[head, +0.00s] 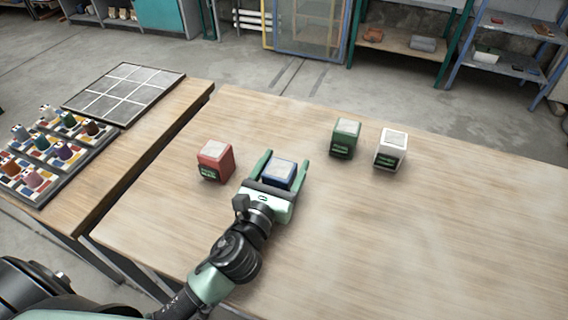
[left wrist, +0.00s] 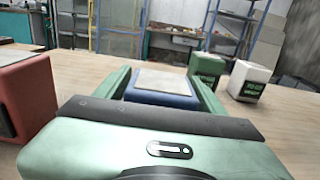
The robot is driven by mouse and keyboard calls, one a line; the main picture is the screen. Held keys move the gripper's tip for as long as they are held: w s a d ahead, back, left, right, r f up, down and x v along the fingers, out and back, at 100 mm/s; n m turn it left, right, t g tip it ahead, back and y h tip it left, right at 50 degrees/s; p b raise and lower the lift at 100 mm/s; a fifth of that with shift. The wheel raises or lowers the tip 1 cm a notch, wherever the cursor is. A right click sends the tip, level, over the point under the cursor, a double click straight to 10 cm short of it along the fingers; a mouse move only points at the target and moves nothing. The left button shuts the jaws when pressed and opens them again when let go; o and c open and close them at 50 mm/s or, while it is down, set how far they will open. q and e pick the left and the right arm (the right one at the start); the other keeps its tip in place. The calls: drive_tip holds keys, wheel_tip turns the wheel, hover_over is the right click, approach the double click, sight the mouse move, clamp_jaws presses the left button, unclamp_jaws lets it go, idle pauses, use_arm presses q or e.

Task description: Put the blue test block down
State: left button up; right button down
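The blue test block (head: 279,174) has a pale grey top and is upright between the two fingers of my left gripper (head: 284,170). The fingers lie along its left and right sides and look closed on it. In the left wrist view the blue test block (left wrist: 163,98) shows between the green fingers, its lower part hidden by the gripper body. The gripper is low over the wooden table (head: 400,245); I cannot tell whether the block's base touches the table. My right gripper is not in view.
A red block (head: 214,160) stands close left of the gripper. A green block (head: 345,139) and a white block (head: 390,149) stand to the right, farther back. The table's right and front are clear. A side table at left holds a grey grid panel (head: 124,92) and racked cones.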

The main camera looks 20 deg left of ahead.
sight(274, 184)
use_arm(q)
drive_tip(key=shift+r, duration=0.1)
drive_tip(key=shift+s, duration=0.15)
drive_tip(key=s+b, duration=0.3)
drive_tip(key=s, duration=0.7)
drive_tip(key=shift+s+a, duration=0.15)
drive_tip(key=shift+s, duration=0.7)
